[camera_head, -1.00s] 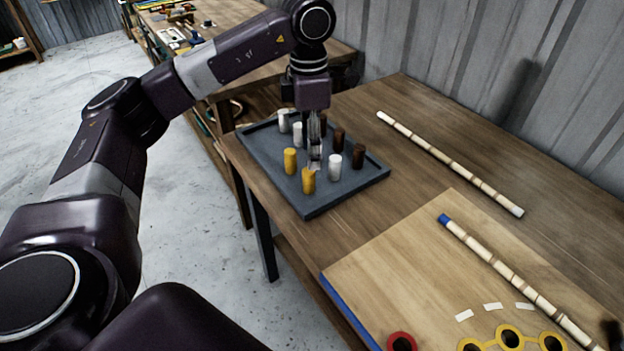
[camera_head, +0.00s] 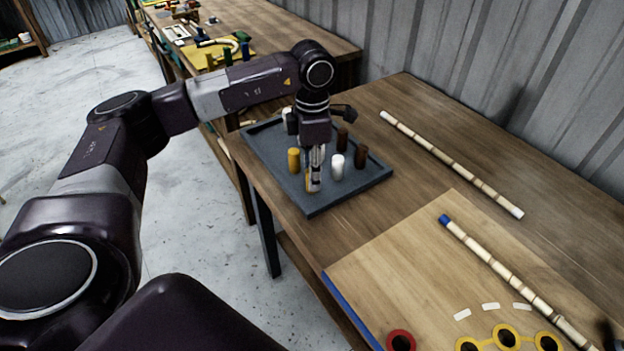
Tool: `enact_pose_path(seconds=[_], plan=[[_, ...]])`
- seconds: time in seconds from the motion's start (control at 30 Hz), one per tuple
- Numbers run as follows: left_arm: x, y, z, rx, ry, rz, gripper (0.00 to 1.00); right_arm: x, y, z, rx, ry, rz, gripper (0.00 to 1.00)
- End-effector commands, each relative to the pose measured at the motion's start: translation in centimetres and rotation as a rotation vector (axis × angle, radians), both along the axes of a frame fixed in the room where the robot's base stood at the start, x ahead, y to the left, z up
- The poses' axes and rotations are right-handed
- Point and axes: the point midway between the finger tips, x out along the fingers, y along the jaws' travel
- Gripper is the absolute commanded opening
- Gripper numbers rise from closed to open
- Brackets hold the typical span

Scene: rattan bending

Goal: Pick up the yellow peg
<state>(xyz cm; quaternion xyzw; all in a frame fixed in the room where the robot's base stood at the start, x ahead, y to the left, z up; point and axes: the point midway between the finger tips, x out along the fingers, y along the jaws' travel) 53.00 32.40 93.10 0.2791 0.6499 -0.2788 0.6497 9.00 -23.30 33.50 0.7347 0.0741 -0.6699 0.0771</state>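Two yellow pegs are on the grey tray. One yellow peg (camera_head: 294,160) stands upright and clear of my gripper. The other yellow peg (camera_head: 308,183), near the tray's front corner, is mostly hidden behind the fingers of my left gripper (camera_head: 314,184). The gripper points down, with its fingertips low at this peg. I cannot tell whether the fingers are closed on it.
A segmented rattan pole (camera_head: 450,162) lies behind. Another pole (camera_head: 500,270) with a blue end lies over the wooden board (camera_head: 400,270) with coloured rings.

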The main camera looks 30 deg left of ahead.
Motion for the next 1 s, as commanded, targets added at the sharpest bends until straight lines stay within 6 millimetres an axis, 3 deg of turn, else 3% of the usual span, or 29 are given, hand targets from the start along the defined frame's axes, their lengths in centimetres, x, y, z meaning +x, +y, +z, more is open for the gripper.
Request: enact_pose_path(seconds=[0.03,0.27,0.67,0.87,1.0], plan=[[0.0,0.0,0.0,0.0,0.0,0.0,0.27,0.0,0.0,0.0,0.0,0.0,0.0,0.4],[0.0,0.0,0.0,-0.001,-0.001,0.0,0.03,-0.1,-0.2,0.0,-0.002,0.001,0.001,0.4],[0.1,0.0,1.0,-0.001,-0.002,0.0,0.03,-0.1,-0.3,-0.2,-0.004,0.001,0.002,0.4],[0.2,-0.1,4.2,-0.002,-0.006,0.0,0.03,-0.1,-0.3,-0.7,-0.003,0.0,0.002,0.4],[0.2,-0.1,8.2,-0.002,-0.008,0.0,0.03,-0.1,-0.3,-1.2,-0.003,0.0,0.002,0.4]])
